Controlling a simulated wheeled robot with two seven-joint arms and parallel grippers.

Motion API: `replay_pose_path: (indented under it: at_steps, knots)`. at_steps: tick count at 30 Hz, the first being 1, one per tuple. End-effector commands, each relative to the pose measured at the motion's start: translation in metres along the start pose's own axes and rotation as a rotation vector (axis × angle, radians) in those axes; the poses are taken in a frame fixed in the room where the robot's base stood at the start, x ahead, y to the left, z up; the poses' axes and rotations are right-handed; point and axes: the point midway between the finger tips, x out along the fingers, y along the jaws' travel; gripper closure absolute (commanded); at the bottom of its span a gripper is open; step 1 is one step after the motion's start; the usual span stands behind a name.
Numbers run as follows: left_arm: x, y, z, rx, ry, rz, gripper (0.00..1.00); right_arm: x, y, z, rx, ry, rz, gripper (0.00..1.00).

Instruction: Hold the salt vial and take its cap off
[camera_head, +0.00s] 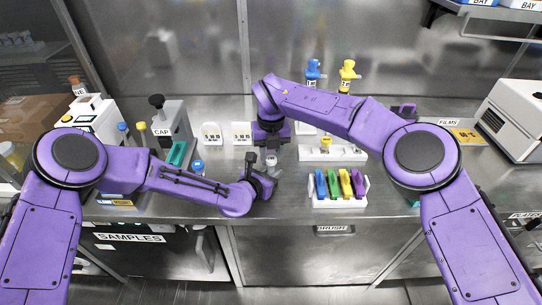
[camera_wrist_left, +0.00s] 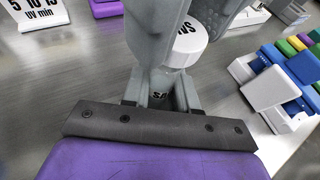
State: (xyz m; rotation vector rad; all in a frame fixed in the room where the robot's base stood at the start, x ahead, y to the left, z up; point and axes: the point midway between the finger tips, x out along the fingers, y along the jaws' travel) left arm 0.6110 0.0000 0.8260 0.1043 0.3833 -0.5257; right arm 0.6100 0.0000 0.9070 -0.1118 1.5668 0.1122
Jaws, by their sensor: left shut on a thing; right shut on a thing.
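My left gripper (camera_head: 266,178) is shut on the vial's body above the steel bench. The white cap (camera_wrist_left: 184,44), also lettered, is directly over the vial; it also shows small in the head view (camera_head: 271,160). My right gripper (camera_head: 271,146) comes down from above, shut on the cap with grey fingers on either side. The fingers hide much of the joint, so I cannot tell whether cap and vial are apart.
A rack of coloured pieces (camera_head: 340,202) stands to the right, with a white stand (camera_head: 313,154) behind it. A blue-capped vial (camera_head: 198,167) and the CAP device (camera_head: 172,137) are to the left. White number cards (camera_head: 241,133) stand behind. Bare bench lies around the grippers.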

Motion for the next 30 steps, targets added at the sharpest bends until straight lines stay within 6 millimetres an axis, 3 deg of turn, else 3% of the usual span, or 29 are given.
replay_pose_path:
  at_steps: [8, 17, 23, 24, 26, 30]
  knots:
    - [0.0, 0.0, 0.0, 0.0, 0.0, 0.0, 1.0, -0.001, 0.0, 0.0, 0.0, 0.0, 0.001, 1.0]
    - [0.0, 0.0, 0.0, 0.0, 0.0, 0.0, 1.0, -0.037, 0.0, 0.001, 0.0, -0.002, 0.001, 1.0]
    - [0.0, 0.0, 0.0, 0.0, 0.0, 0.0, 1.0, -0.04, 0.0, 0.0, 0.0, 0.001, 0.0, 1.0]
    - [0.0, 0.0, 0.0, 0.0, 0.0, 0.0, 0.63, -0.04, 0.0, 0.0, 0.0, 0.001, 0.0, 1.0]
    - [0.0, 0.0, 0.0, 0.0, 0.0, 0.0, 0.43, -0.04, 0.0, 0.0, 0.0, 0.001, 0.001, 1.0]
    - [0.0, 0.0, 0.0, 0.0, 0.0, 0.0, 0.43, -0.04, 0.0, 0.0, 0.0, 0.001, 0.001, 1.0]
